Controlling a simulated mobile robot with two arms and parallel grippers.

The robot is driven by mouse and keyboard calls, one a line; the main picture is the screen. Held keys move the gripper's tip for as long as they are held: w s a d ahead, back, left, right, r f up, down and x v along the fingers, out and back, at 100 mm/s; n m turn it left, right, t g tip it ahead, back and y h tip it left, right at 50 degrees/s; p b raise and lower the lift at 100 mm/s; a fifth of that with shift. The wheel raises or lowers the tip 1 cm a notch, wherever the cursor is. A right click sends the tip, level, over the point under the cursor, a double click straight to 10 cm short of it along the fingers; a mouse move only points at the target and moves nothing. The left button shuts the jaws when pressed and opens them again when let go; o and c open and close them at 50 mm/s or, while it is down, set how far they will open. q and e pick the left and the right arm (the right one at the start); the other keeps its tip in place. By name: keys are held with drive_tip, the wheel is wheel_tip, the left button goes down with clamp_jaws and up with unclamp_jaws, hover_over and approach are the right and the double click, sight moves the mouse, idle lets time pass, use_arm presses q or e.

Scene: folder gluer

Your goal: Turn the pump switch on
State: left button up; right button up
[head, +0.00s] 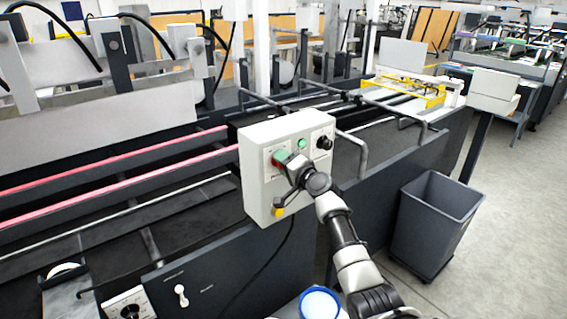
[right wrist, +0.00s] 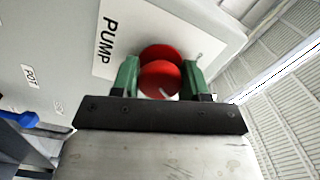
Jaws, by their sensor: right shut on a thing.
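The pump switch is a red round knob (right wrist: 160,75) beside a white label reading PUMP (right wrist: 108,42). It sits on the front of a light grey control box (head: 258,192), which is fixed to the machine's side. My right gripper (right wrist: 160,78) has its green fingers on either side of the red knob and is shut on it. In the head view my right gripper (head: 287,163) reaches the upper left of the box front and hides most of the switch. My left gripper is not in view.
The box also bears a green button (head: 302,144), a black knob (head: 324,142) and a yellow part (head: 278,212) low down. A grey bin (head: 436,216) stands on the floor at right. A blue-rimmed white round thing (head: 320,304) is at the bottom.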

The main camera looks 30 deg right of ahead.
drive_tip(key=shift+f, duration=0.1)
idle(0.3)
drive_tip(key=o, duration=0.9)
drive_tip(key=shift+s+d+b, duration=0.15)
drive_tip(key=shift+s+b, duration=0.1)
drive_tip(key=shift+s, duration=1.55)
drive_tip(key=shift+s+d+b, duration=0.15)
drive_tip(key=shift+s+b, duration=0.1)
drive_tip(key=shift+s, duration=1.6)
drive_tip(key=shift+s+d+b, duration=0.15)
drive_tip(key=shift+s+b, duration=0.1)
drive_tip(key=shift+s, duration=1.55)
